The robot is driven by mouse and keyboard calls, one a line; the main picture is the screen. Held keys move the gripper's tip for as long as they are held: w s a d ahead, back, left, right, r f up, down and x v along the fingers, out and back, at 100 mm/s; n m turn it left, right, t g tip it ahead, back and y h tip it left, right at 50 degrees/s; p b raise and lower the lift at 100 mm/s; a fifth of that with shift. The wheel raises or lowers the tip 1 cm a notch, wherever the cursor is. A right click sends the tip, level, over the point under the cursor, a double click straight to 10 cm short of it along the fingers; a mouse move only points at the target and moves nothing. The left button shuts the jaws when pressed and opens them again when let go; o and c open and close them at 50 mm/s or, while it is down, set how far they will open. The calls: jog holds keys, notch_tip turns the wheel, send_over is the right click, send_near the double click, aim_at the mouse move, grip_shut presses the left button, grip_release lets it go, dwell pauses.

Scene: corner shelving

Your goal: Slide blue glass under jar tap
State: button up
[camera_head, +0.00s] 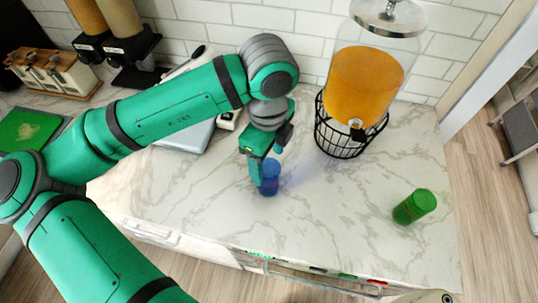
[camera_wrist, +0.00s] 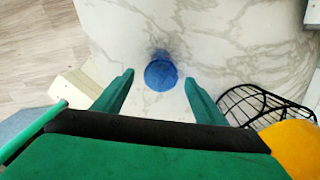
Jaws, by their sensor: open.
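The blue glass (camera_head: 269,178) stands upright on the marble counter, left of the jar. In the wrist view the blue glass (camera_wrist: 161,75) shows from above, between and slightly beyond the two fingertips. My gripper (camera_head: 262,172) is open around or just beside it; a gap shows on each side in the wrist view (camera_wrist: 158,80). The jar (camera_head: 367,75) holds orange liquid and sits in a black wire stand (camera_head: 340,135). Its tap (camera_head: 356,127) faces the front, low on the jar. The stand also shows at the right of the wrist view (camera_wrist: 255,103).
A green glass (camera_head: 414,206) stands on the counter (camera_head: 330,205) at the right, near the front edge. The counter between the blue glass and the stand is clear. Dispensers (camera_head: 125,45) and a canister rack (camera_head: 52,75) stand at the back left.

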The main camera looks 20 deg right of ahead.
notch_tip(320, 180, down, 11)
jog(key=shift+r, duration=0.1)
dwell(0.7)
jog(key=c, duration=1.3)
